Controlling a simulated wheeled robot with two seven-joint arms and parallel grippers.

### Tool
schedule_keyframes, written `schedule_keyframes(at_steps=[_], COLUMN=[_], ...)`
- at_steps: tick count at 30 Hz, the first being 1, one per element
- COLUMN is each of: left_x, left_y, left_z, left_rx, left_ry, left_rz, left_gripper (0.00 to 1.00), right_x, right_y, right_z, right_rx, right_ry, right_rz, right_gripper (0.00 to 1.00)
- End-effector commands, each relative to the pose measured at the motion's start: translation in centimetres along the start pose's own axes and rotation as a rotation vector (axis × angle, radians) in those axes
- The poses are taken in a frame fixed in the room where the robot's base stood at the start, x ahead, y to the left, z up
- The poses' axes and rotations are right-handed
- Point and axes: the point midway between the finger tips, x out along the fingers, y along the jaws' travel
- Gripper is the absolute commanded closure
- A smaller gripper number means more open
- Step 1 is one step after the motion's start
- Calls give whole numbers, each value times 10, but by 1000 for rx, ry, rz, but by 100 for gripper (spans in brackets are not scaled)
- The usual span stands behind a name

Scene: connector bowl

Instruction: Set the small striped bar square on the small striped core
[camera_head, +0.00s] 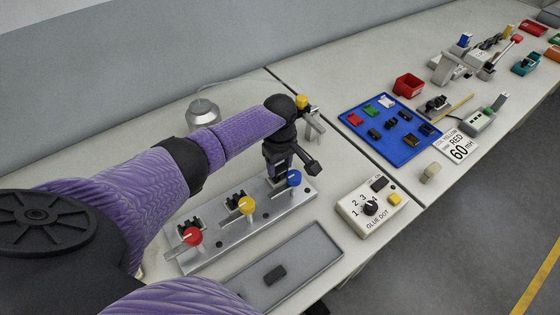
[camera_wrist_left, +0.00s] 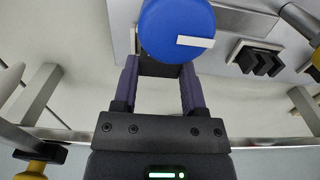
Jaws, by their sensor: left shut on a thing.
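My left gripper (camera_head: 278,172) points down at the blue-knob end of the metal fixture (camera_head: 215,244). In the left wrist view its two fingers (camera_wrist_left: 159,90) flank a dark piece (camera_wrist_left: 160,67), partly hidden by the blue knob (camera_wrist_left: 177,28). I take this piece to be the held bar; no stripes show on it. Black pronged cores sit at the yellow-knob station (camera_head: 236,197) and the red-knob station (camera_head: 191,222). The core at the blue-knob station is hidden, and I cannot tell which core is striped. My right gripper is not in view.
A grey tray (camera_head: 318,246) with a dark block (camera_head: 275,274) lies in front of the fixture. A glue-dot box (camera_head: 372,207) stands right. A blue tray (camera_head: 404,153) of small parts lies beyond the table seam. Red, yellow and blue knobs rise close to my gripper.

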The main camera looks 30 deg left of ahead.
Motion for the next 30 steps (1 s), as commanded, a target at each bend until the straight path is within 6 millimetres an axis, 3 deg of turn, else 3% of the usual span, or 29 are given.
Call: schedule_keyframes(at_steps=[9,10,15,23,26,30], left_x=[1,1,1,-1,-18,-57], left_y=[0,0,0,0,1,0], left_z=[0,0,0,0,0,0], left_rx=[0,0,0,0,0,1], left_ry=[0,0,0,0,0,0], left_rz=[0,0,0,0,3,4], left_gripper=[100,43,7,4,4,4], right_x=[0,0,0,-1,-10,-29], right_y=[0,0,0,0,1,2], right_z=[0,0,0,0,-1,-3], right_rx=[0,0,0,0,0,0], right_ry=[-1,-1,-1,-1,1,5], right_rz=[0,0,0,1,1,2], right_gripper=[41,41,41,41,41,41])
